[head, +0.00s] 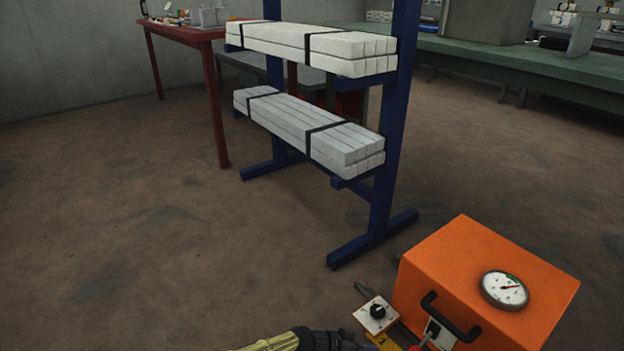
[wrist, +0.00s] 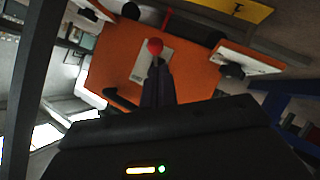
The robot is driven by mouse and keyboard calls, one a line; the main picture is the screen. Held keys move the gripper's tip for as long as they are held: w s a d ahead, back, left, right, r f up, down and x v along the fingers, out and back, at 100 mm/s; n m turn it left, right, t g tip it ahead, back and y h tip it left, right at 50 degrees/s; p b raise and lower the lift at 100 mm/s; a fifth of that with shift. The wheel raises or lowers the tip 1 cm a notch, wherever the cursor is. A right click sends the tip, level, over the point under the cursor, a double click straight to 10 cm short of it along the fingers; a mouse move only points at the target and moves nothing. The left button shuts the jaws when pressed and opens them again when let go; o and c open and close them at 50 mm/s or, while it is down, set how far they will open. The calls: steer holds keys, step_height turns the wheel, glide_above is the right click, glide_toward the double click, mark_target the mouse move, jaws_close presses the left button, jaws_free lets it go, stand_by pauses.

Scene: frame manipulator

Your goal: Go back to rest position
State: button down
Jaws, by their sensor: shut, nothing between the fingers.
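My gripper (wrist: 158,85) shows in the wrist view with its dark fingers together and nothing held between them. The fingertips point at a red ball-shaped knob (wrist: 155,46) in front of an orange box. I cannot tell whether they touch the knob. In the head view, part of my yellow and black arm (head: 290,342) shows at the bottom edge, and the fingertips are not clear there.
The orange box (head: 480,270) with a round gauge (head: 504,289) and a black handle stands at lower right. A small white box with a black dial (head: 377,312) is beside it. A blue rack (head: 385,150) holds bundled white bars. Brown floor is open at left.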

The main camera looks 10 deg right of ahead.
steer(key=s+a+r+n+g+y+p, duration=0.1)
steer(key=s+a+r+y+p, duration=0.2)
steer(key=r, duration=0.5)
steer(key=s+a+r+n+g+y+p, duration=0.1)
steer(key=r+n+y+p, duration=0.1)
steer(key=r+y+p, duration=0.45)
steer(key=s+a+r+n+g+y+p, duration=0.1)
steer(key=s+a+r+p, duration=0.2)
steer(key=r, duration=0.6)
step_height(320, 180, up, 62)
steer(key=s+n+t+y+p, duration=0.2)
steer(key=n+t+p, duration=0.3)
steer(key=p, duration=4)
steer(key=shift+s+d+n+p, duration=0.2)
steer(key=shift+d+n+p, duration=0.1)
steer(key=shift+d+n, duration=0.1)
steer(key=shift+d, duration=0.1)
